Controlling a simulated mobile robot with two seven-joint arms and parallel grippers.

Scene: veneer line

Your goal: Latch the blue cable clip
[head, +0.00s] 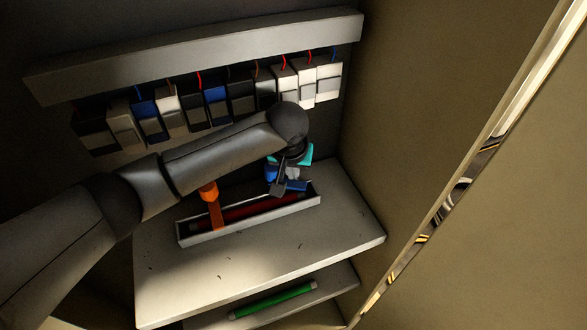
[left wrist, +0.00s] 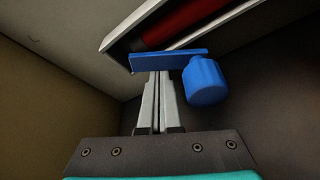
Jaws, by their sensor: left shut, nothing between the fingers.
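The blue cable clip (left wrist: 204,80) shows in the left wrist view as a flat bar with a rounded knob at its right end, at the edge of a white trough (left wrist: 118,38) holding a red cable (left wrist: 187,25). In the head view the blue clip (head: 296,185) is at the trough's right part, partly hidden by my gripper. My left gripper (left wrist: 157,74) is shut and empty, its fingertips at the bar's left half, left of the knob; I cannot tell whether they touch. It also shows in the head view (head: 279,188). My right gripper is not in view.
An orange clip (head: 211,204) stands upright on the trough's left part. The trough rests on a pale shelf (head: 260,262); a green rod (head: 272,300) lies on a lower shelf. A row of switch-like modules (head: 190,109) hangs behind. A cabinet wall (head: 410,130) bounds the right.

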